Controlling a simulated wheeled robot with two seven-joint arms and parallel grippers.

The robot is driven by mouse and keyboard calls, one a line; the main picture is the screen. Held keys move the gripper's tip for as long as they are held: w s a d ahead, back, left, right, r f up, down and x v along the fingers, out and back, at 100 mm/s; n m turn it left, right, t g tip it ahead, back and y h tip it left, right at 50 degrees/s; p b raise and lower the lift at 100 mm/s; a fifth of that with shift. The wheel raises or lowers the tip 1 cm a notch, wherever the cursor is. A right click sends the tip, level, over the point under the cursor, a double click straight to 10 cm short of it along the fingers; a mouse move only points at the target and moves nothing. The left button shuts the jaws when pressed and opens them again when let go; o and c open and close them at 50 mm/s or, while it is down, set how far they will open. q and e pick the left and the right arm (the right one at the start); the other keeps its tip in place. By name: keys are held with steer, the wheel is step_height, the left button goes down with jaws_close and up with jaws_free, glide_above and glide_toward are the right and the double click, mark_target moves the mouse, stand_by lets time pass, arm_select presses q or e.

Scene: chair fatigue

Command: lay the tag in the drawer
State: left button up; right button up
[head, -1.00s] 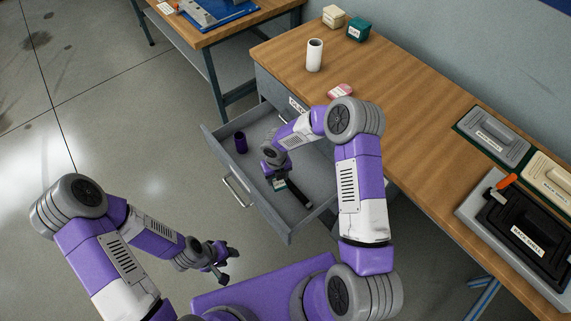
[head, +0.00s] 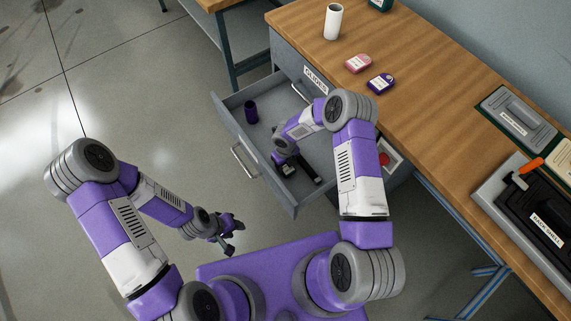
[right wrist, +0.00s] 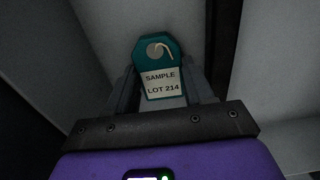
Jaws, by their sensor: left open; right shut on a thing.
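The teal tag (right wrist: 160,65), labelled "SAMPLE LOT 214", is between the fingers of my right gripper (right wrist: 163,88) in the right wrist view. In the head view my right gripper (head: 284,170) is low inside the open grey drawer (head: 258,162), near its front wall. The tag is mostly hidden there by my gripper and arm. I cannot tell whether the tag touches the drawer floor.
On the bench (head: 425,100) are a pink tag (head: 358,63), a purple tag (head: 381,83), a white cylinder (head: 333,21) and a black case (head: 540,222).

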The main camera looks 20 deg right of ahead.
steer(key=shift+f, duration=0.2)
steer(key=o, duration=1)
steer(key=shift+r, duration=0.15)
step_height(320, 180, up, 12)
steer(key=p, duration=0.3)
steer(key=shift+p, duration=0.35)
